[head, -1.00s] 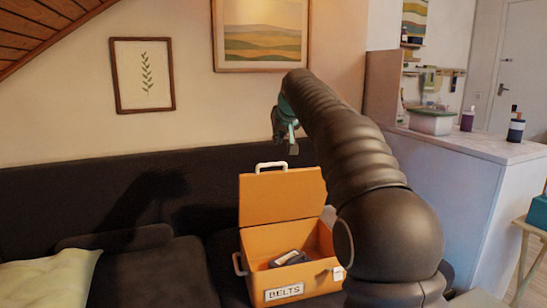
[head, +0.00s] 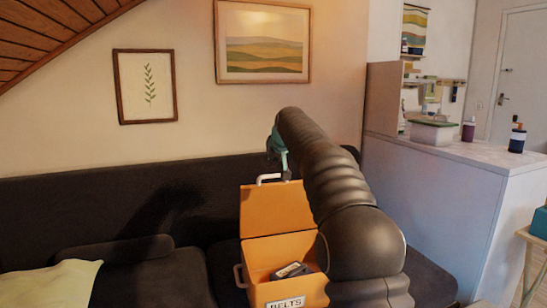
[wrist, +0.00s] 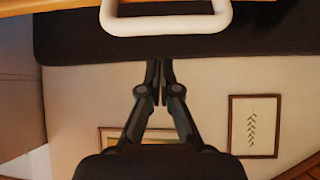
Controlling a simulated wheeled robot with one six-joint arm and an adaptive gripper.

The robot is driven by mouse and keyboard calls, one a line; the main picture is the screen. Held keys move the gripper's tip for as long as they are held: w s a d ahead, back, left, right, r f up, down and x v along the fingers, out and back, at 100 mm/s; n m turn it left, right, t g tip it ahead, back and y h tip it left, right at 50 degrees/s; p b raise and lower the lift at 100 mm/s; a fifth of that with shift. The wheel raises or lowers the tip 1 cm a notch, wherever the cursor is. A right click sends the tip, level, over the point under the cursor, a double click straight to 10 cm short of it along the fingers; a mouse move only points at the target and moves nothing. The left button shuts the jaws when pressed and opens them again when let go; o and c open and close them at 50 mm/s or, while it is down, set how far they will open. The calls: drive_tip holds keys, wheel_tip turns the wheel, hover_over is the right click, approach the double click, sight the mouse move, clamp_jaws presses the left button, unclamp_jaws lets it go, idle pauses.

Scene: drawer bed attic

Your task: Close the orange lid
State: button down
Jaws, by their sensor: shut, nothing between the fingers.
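The orange lid (head: 272,210) stands upright, open, at the back of an orange box (head: 257,262) labelled BELTS on the dark sofa. A white handle (head: 264,179) is on the lid's top edge. It shows large at the top of the wrist view (wrist: 165,25), with a strip of orange lid (wrist: 60,5) beside it. My gripper (wrist: 160,63) is shut and empty, its fingertips just short of the handle in that picture. In the head view my gripper (head: 284,172) is by the lid's top edge, its fingertips partly hidden; I cannot tell whether they touch it.
A dark item (head: 290,270) lies inside the box. My arm covers the box's right side. The dark sofa back (head: 100,205) runs behind, with a pale cushion (head: 50,285) at left. A white counter (head: 440,200) stands at right.

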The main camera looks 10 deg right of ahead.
drive_tip(key=shift+s+d+f+b, duration=0.1)
drive_tip(key=shift+s+f+b, duration=0.25)
drive_tip(key=shift+s, duration=0.3)
drive_tip(key=shift+s+d+f+b, duration=0.1)
drive_tip(key=shift+s+f, duration=0.35)
drive_tip(key=shift+s, duration=0.15)
drive_tip(key=shift+f, duration=0.1)
